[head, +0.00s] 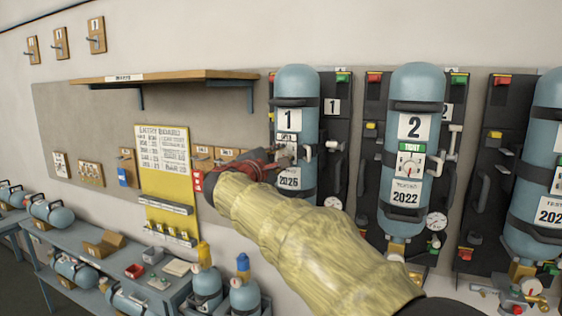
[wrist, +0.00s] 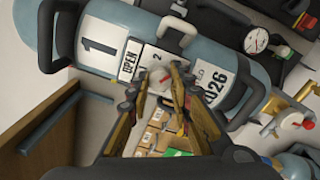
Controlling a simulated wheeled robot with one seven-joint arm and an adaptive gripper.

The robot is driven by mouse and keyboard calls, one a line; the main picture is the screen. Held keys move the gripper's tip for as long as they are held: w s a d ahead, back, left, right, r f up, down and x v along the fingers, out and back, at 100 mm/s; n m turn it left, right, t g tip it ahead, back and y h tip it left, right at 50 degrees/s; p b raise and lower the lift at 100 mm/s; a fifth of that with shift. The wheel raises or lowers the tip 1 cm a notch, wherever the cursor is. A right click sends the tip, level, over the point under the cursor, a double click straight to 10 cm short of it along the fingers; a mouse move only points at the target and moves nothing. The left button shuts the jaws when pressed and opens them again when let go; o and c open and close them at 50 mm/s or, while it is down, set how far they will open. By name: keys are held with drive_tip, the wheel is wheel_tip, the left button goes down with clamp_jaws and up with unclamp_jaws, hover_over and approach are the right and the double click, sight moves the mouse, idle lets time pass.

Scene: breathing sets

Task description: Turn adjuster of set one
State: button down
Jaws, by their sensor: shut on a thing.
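Set one is a blue cylinder (head: 297,85) marked 1 on a dark back plate, left of set two in the head view. In the wrist view its cylinder (wrist: 205,62) lies slanted across the top, with labels reading 1, OPEN and 2026. My gripper (head: 284,153) reaches the front of set one between the OPEN label and the year label. In the wrist view my gripper (wrist: 163,82) has its fingertips closed on the pale adjuster (wrist: 157,77) of set one. The fingers cover much of the adjuster, and its setting is hard to read.
Set two (head: 415,90) stands just right, with its own dial showing; another set (head: 537,205) is at the right edge. A wooden shelf (head: 170,77) juts from the wall left of set one. A yellow board (head: 160,165) and a bench with cylinders (head: 160,290) are lower left.

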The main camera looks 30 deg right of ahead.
idle(0.3)
drive_tip(key=c, duration=1.6)
unclamp_jaws()
drive_tip(key=v, duration=1.2)
drive_tip(key=shift+s, duration=0.1)
